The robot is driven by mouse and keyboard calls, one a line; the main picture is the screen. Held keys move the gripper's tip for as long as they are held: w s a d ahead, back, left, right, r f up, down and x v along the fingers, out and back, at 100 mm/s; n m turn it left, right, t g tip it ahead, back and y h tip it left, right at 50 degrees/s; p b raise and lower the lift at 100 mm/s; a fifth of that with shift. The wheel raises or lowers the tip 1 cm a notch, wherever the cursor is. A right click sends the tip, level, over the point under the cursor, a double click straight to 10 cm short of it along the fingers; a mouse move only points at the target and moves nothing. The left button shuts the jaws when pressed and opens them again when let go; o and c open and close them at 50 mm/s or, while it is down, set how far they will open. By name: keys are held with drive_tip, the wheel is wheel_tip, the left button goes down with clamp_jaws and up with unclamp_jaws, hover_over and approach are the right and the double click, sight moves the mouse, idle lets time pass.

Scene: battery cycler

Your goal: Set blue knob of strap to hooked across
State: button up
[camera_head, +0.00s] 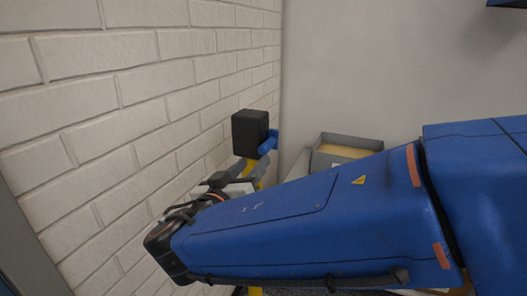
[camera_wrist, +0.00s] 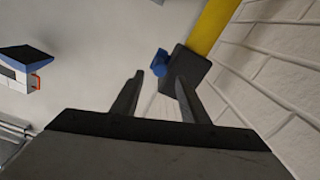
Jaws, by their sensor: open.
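A blue knob (camera_head: 268,142) sticks out from the right side of a dark block (camera_head: 249,132) near the brick wall. In the wrist view, the blue knob (camera_wrist: 159,63) shows just beyond the fingertips, and the dark block (camera_wrist: 192,62) is partly hidden behind the right finger. My gripper (camera_wrist: 160,75) is open and nothing is seen between its fingers. In the head view my gripper (camera_head: 232,182) is small, below the dark block, and partly hidden by my blue arm. I cannot make out a separate strap or whether the fingers touch the knob.
A yellow post (camera_wrist: 209,28) runs by the dark block. The white brick wall (camera_head: 100,120) is close on the left of the head view. An open grey box (camera_head: 347,141) stands right of the knob. A blue and white unit (camera_wrist: 25,63) is at the wrist view's left.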

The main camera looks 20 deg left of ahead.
sight(262, 152)
drive_tip(key=w, duration=0.8)
drive_tip(key=shift+w+d, duration=0.2)
clamp_jaws()
